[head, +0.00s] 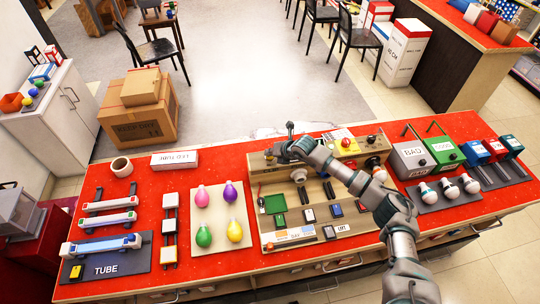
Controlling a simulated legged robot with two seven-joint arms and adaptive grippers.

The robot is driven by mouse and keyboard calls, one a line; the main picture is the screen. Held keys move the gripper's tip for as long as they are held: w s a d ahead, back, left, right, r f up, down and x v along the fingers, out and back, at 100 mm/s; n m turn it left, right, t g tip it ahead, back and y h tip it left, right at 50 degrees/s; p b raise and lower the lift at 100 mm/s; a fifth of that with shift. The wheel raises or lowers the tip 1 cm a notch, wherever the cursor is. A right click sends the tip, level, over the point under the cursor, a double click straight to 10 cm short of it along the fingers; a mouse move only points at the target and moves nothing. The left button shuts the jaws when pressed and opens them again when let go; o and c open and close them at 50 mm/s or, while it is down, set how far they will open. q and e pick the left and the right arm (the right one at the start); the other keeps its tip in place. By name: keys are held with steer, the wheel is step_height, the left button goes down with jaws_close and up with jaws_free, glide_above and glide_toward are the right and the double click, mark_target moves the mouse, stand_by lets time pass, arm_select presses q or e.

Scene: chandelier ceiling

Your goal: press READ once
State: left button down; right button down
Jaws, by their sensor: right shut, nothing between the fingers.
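A tan test board (262,228) lies in the middle of the red table. The lettering is too small for me to tell which control is READ. My right arm reaches in from the lower right across the board. My right gripper (274,153) is shut and empty over the board's back left part. It hides what is under it, and I cannot tell whether it touches anything. My left gripper is out of view.
Coloured bulbs (204,238) lie on a pale board to the left, near tube lamps on a TUBE mat (140,266). A grey BAD bin (412,157) and a green bin (440,150) stand right, behind white bulbs (448,188). Cardboard boxes (140,115) stand beyond the table.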

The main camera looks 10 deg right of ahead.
mark_target(271, 157)
steer(key=shift+r, duration=0.1)
steer(key=shift+d+r+p, duration=0.3)
steer(key=shift+r+p, duration=0.25)
steer(key=shift+r, duration=0.25)
steer(key=shift+r+p, duration=1.6)
steer(key=shift+r, duration=0.95)
steer(key=shift+f, duration=0.1)
